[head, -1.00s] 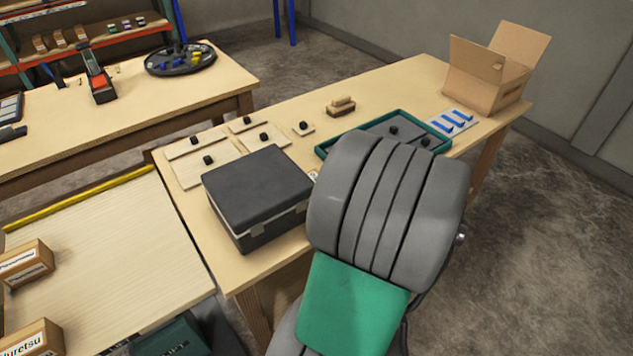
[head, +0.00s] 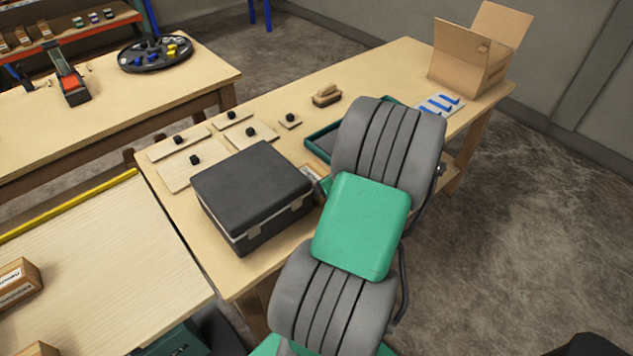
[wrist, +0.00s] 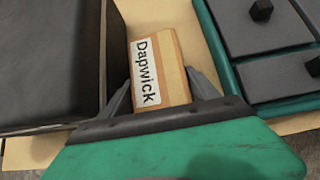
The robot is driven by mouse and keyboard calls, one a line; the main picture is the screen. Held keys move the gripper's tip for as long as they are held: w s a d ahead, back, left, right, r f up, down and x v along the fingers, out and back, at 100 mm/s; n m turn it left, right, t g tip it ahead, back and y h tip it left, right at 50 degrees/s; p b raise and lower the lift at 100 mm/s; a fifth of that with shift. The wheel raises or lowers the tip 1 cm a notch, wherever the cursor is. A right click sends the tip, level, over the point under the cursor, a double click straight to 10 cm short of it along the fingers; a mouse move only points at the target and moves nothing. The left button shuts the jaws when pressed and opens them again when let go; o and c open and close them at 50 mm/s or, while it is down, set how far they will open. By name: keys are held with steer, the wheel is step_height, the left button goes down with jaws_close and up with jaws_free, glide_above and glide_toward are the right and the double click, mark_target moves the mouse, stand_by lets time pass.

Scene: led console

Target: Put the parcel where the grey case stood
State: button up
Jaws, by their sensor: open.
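A brown parcel labelled "Dapwick" (wrist: 172,75) lies on the bench in the wrist view. My gripper (wrist: 158,76) is open, with one finger on each side of the parcel's near end; I cannot tell whether they touch it. A dark grey case (head: 250,190) with light latches stands on the bench, and its side shows at the left of the wrist view (wrist: 50,60). The parcel sits between the case and a green tray. In the head view, my arm hides most of the gripper, and only a small pale piece of the parcel (head: 311,173) shows beside the case.
The green-rimmed tray (head: 318,136) holds grey knobbed panels. Several knobbed wooden plates (head: 195,172) and a brush (head: 326,95) lie behind the case. An open cardboard box (head: 465,72) stands at the far right end. Other labelled boxes (head: 17,284) stand on the left table.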

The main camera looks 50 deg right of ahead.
steer(key=x, duration=0.3)
steer(key=shift+c, duration=0.2)
steer(key=c, duration=1.4)
steer(key=shift+d+r, duration=0.1)
jaws_close()
